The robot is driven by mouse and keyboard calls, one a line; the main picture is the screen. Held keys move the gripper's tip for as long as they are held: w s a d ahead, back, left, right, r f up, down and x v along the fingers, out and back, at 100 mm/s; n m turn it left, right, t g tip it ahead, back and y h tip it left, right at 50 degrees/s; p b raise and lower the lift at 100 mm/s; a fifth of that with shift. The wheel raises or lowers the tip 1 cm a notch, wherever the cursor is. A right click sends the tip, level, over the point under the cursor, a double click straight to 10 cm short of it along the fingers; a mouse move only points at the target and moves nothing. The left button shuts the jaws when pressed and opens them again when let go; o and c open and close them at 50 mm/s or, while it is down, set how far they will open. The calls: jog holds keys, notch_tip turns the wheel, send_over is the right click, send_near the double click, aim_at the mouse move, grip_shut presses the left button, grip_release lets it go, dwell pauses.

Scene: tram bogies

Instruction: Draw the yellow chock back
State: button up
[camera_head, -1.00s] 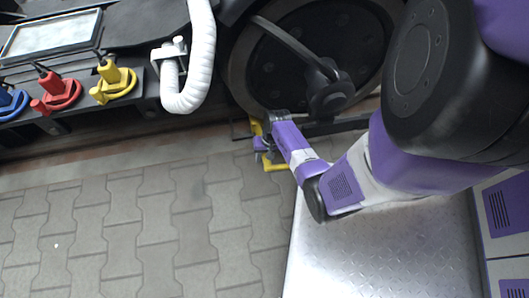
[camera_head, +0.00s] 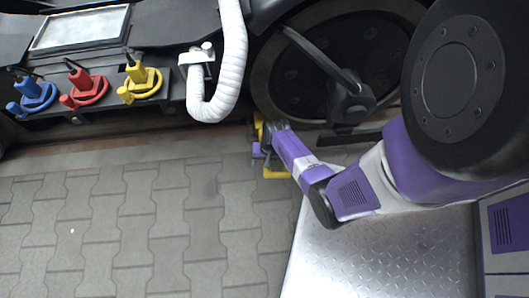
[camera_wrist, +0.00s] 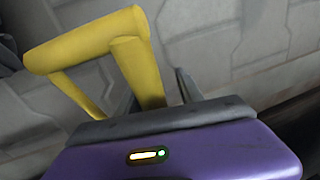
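The yellow chock (camera_head: 277,173) is at the bottom left of the tram wheel, on the paving, partly hidden behind my gripper. In the wrist view its yellow tubular handle (camera_wrist: 138,62) bends across the upper left, and one bar runs down between my dark fingers. My gripper (camera_head: 264,148) is at the chock, and it also shows in the wrist view (camera_wrist: 158,98). It appears shut on the handle bar, though a narrow strip shows between the bar and the right finger. The chock's lower body is out of the wrist view.
The tram wheel (camera_head: 300,75) stands right behind the chock. A white hose (camera_head: 229,60) hangs to the left of it, beside yellow (camera_head: 139,82), red (camera_head: 84,85) and blue (camera_head: 35,93) connectors. Paving (camera_head: 130,220) to the left is clear.

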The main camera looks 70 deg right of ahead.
jog(key=shift+s, duration=0.15)
jog(key=r+p, duration=0.1)
jog(key=r, duration=0.1)
jog(key=s+r+p, duration=0.1)
jog(key=r+p, duration=0.1)
jog(key=r, duration=0.1)
jog(key=r+p, duration=0.2)
jog(key=shift+s+d+r, duration=0.15)
jog(key=shift+d+r, duration=0.15)
dwell(0.5)
